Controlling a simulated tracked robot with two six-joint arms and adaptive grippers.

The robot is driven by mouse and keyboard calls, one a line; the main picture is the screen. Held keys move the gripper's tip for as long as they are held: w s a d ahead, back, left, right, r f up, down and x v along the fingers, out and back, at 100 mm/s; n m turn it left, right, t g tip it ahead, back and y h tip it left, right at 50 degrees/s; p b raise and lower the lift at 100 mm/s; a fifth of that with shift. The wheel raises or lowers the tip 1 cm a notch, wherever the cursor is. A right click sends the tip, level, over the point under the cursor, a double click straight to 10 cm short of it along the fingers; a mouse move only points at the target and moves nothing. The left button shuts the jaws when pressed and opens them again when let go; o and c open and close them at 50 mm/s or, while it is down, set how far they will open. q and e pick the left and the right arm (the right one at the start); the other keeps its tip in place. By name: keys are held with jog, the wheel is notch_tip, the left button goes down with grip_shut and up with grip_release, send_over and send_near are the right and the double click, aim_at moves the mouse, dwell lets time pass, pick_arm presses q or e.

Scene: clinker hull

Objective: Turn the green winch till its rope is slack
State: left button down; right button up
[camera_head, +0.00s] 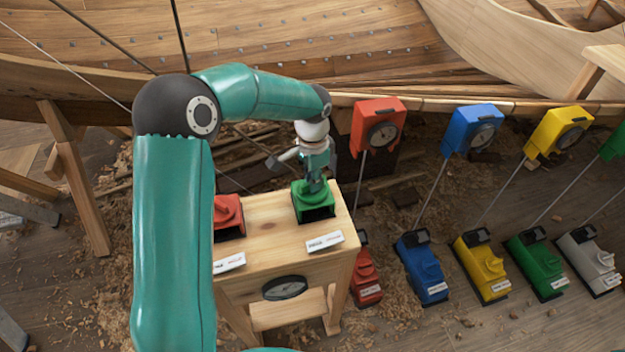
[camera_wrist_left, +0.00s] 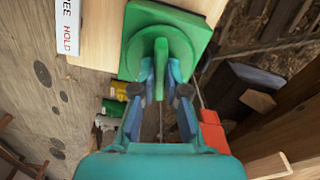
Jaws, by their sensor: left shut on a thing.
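A green unit (camera_head: 314,213) with a round top and an upright fin-like grip (camera_wrist_left: 161,60) stands on the wooden bench. My left gripper (camera_head: 316,182) points down at it and is shut on the grip, one finger on each side in the left wrist view. Another green unit, shaped like a winch (camera_head: 540,268), sits on the floor at the right. A thin straight line runs up from it to a green dial box (camera_head: 615,142), cut by the picture's edge. The line shows no visible sag. My right gripper is out of view.
The bench (camera_head: 265,238) also holds a red unit (camera_head: 229,212), partly behind my left arm, and printed cards. A dial (camera_head: 285,288) is on its front. Red, blue (camera_head: 423,272), yellow and grey units line the floor to the right. The wooden hull (camera_head: 330,40) fills the back.

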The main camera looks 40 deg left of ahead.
pick_arm(q)
jog(key=shift+n+b, duration=0.65)
jog(key=shift+n, duration=0.55)
jog(key=n+b, duration=0.1)
jog(key=n, duration=0.2)
jog(key=shift+n, duration=0.3)
jog(key=n+b, duration=0.2)
jog(key=n, duration=0.3)
jog(key=shift+n, duration=0.3)
jog(key=shift+r, duration=0.1)
jog(key=c, duration=1.2)
grip_release()
notch_tip(320, 180, up, 12)
